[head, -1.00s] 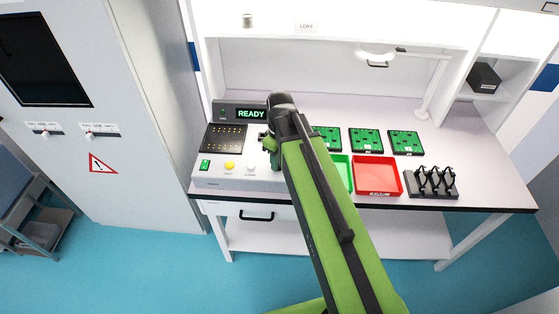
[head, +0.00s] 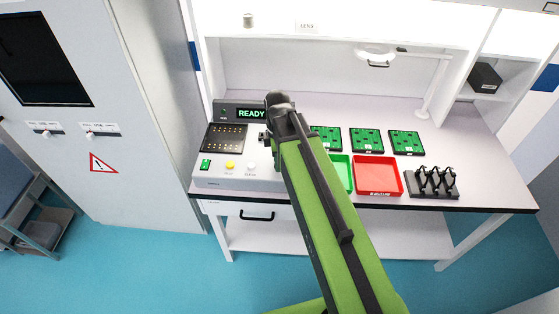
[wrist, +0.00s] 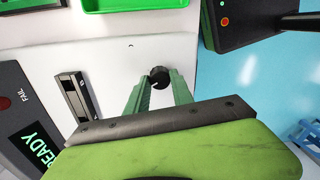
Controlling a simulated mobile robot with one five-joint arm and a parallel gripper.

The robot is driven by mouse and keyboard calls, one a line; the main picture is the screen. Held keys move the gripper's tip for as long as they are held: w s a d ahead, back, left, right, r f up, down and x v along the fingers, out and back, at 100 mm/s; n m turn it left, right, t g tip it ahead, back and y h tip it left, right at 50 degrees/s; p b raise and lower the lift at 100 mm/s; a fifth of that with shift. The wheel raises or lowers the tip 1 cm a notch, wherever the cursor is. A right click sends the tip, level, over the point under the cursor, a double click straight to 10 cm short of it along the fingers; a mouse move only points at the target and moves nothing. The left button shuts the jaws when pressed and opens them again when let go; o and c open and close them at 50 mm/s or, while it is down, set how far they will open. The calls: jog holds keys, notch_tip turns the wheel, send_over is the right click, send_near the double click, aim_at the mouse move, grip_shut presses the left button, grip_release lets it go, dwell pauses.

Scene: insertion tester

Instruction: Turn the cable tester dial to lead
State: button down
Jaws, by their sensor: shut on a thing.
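The tester (head: 228,184) is a pale box with a display reading READY, at the left of the bench in the head view. Its dial is the black round knob (wrist: 159,73) in the wrist view, with a small light mark on it. My gripper (wrist: 160,82) has its two green fingers on either side of the knob and is shut on it. In the head view my arm hides the dial and most of the gripper. No lettering around the dial can be read, so its setting cannot be told.
A yellow button (head: 230,165) and a white button (head: 252,165) sit on the tester's front. A red tray (head: 377,188), a green tray (wrist: 142,4), several green boards and a black rack (head: 432,187) stand to the right.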

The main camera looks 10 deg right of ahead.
jog(key=shift+s+a, duration=0.15)
dwell(0.4)
jog(key=c, duration=1.1)
grip_release()
notch_tip(320, 180, up, 17)
jog(key=p, duration=1.7)
jog(key=shift+w+r, duration=0.2)
jog(key=shift+w, duration=0.25)
